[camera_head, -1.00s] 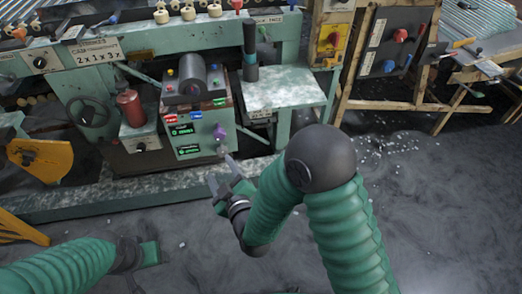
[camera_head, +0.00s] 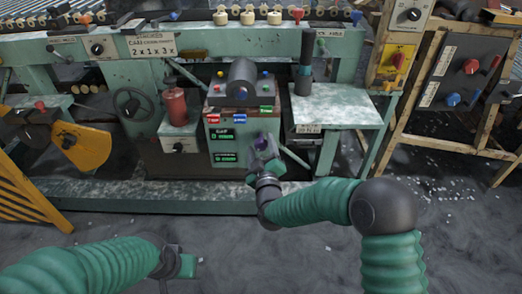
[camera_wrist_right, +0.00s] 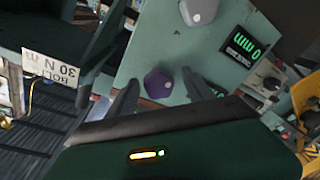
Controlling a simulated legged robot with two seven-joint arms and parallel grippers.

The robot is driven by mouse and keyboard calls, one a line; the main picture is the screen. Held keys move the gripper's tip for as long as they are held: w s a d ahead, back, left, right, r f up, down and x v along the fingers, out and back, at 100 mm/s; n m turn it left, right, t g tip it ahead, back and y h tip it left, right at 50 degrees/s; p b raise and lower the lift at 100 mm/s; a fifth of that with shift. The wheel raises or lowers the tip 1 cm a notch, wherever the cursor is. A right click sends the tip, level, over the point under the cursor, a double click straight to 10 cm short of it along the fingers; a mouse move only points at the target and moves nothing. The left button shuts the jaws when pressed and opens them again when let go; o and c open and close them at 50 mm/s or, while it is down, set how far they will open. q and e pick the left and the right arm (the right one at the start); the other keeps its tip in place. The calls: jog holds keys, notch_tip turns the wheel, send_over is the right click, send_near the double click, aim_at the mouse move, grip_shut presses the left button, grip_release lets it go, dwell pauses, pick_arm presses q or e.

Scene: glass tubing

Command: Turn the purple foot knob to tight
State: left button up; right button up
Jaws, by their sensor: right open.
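The purple foot knob (camera_wrist_right: 158,84) is on the front of the green control box (camera_head: 226,139). In the head view the knob (camera_head: 261,143) shows in part between the fingers of my right gripper (camera_head: 265,155). In the right wrist view my right gripper (camera_wrist_right: 161,98) is open, with one finger on each side of the knob and gaps on both sides; I cannot tell whether the fingertips reach past it. My left gripper (camera_head: 180,264) is low at the left in the head view, away from the box; its fingers are not clear.
A grey knob (camera_wrist_right: 199,11) and a green-lit display (camera_wrist_right: 241,46) are close by on the box face. A pale side table (camera_head: 335,107) stands right of the box, a red cylinder (camera_head: 175,106) left. The dark floor in front is open.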

jog(key=shift+w, duration=0.55)
grip_shut()
jog(key=shift+s, duration=0.1)
